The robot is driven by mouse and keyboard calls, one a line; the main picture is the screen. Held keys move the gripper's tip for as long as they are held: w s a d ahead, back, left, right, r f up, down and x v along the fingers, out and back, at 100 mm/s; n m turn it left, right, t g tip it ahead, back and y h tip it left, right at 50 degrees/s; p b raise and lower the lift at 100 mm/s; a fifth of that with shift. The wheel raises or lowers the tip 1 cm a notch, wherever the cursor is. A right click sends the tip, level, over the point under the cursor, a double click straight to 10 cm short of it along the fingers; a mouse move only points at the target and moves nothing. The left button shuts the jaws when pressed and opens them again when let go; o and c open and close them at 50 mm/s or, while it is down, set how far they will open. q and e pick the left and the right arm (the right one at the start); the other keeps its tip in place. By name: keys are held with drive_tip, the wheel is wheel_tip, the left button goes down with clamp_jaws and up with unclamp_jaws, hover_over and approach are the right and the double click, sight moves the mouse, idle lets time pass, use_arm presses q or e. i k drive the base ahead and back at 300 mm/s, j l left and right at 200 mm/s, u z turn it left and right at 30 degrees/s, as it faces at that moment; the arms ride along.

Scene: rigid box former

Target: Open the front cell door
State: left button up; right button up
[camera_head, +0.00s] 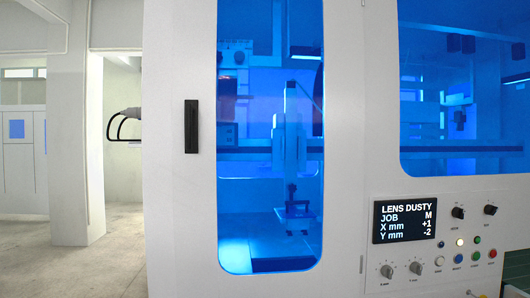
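The front cell door (180,220) is a tall white panel with a rounded blue-tinted window (270,190). It looks shut, flush with the machine front. A black upright handle (192,126) sits on the door left of the window, at about mid-height. A thin seam runs down the right side of the door, with a small fitting (361,264) low on it.
Right of the door are a wide blue window (460,90) and a control panel with a display (404,219) reading "LENS DUSTY", knobs and buttons. Concrete floor (50,260) at left is clear.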

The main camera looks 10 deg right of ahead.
sight(268, 96)
drive_tip(key=i+l+u, duration=0.45)
drive_tip(key=i+l, duration=0.4)
drive_tip(key=l, duration=0.1)
